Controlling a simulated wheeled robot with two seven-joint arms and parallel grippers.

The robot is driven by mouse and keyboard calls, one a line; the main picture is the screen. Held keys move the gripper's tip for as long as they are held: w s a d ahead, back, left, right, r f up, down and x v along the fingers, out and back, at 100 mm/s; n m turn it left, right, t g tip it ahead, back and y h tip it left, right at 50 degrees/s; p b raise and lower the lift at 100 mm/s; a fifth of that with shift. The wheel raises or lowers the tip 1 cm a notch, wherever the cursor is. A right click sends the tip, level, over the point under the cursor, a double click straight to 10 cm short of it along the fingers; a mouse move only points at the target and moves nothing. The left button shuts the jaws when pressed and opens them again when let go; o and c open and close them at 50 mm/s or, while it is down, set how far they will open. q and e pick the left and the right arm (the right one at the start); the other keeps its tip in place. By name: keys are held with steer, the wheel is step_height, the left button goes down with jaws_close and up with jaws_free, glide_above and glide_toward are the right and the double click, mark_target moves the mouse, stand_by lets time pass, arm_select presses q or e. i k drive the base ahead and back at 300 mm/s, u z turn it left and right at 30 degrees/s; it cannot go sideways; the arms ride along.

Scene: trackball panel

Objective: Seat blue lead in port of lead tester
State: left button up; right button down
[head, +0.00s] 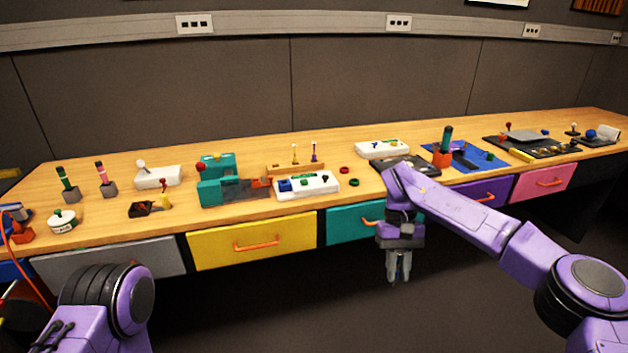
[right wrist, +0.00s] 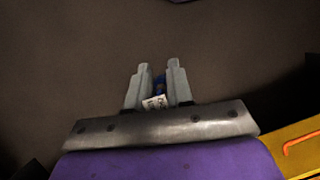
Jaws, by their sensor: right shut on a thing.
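My right gripper (head: 399,278) hangs pointing down in front of the bench, below the teal drawer's level. In the right wrist view its two grey fingers (right wrist: 158,72) are closed on a small blue piece with a white printed tag, which looks like the blue lead (right wrist: 160,84). Most of the lead is hidden between the fingers. I cannot tell for sure which device is the lead tester. A white panel (head: 322,188) with blue and green parts lies at the front edge, and another white panel (head: 369,149) lies farther back. My left gripper is out of view.
The wooden bench (head: 240,158) carries several small devices. Below its edge are a yellow drawer (head: 290,232), a teal drawer (head: 345,224) and a pink drawer (head: 528,187). A teal fixture (head: 210,193) stands left of the front white panel. Floor space before the bench is clear.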

mark_target(292, 190)
steer(key=u, duration=0.25)
steer(key=i, duration=0.7)
steer(key=u, duration=0.55)
